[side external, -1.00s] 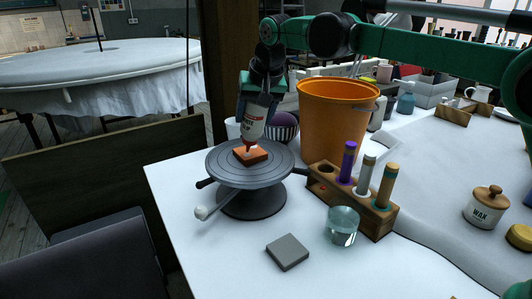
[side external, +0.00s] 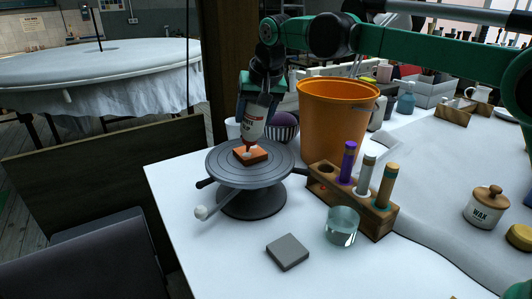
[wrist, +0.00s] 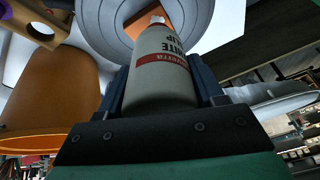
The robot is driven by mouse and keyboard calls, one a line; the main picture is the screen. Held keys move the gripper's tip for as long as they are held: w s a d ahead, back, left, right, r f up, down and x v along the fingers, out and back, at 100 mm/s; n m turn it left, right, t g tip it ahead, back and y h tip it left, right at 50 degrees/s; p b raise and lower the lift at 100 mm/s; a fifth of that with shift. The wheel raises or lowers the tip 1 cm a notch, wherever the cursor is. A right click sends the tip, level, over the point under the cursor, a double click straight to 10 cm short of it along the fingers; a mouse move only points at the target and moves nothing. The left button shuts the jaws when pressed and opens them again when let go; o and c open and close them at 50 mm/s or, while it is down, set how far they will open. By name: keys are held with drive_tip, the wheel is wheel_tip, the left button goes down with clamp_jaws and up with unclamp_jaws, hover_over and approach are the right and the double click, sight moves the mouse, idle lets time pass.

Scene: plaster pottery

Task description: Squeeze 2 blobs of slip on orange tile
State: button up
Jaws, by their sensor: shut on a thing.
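My gripper (side external: 257,108) is shut on the slip bottle (side external: 252,130), a white squeeze bottle with a red band and red nozzle. It holds the bottle nozzle down over the orange tile (side external: 262,156). The tile lies on the grey banding wheel (side external: 222,165). A small pale blob (side external: 247,155) shows on the tile at the nozzle tip. In the wrist view the bottle (wrist: 160,85) sits between both fingers and hides most of the tile (wrist: 137,27); the nozzle is largely hidden there.
An orange bucket (side external: 330,115) stands behind the wheel. A wooden rack (side external: 378,218) with several coloured tubes stands to the right, beside a glass of water (side external: 342,226). A grey tile (side external: 288,251) lies in front. A wax jar (side external: 486,207) is far right.

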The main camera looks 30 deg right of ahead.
drive_tip(key=shift+r, duration=2)
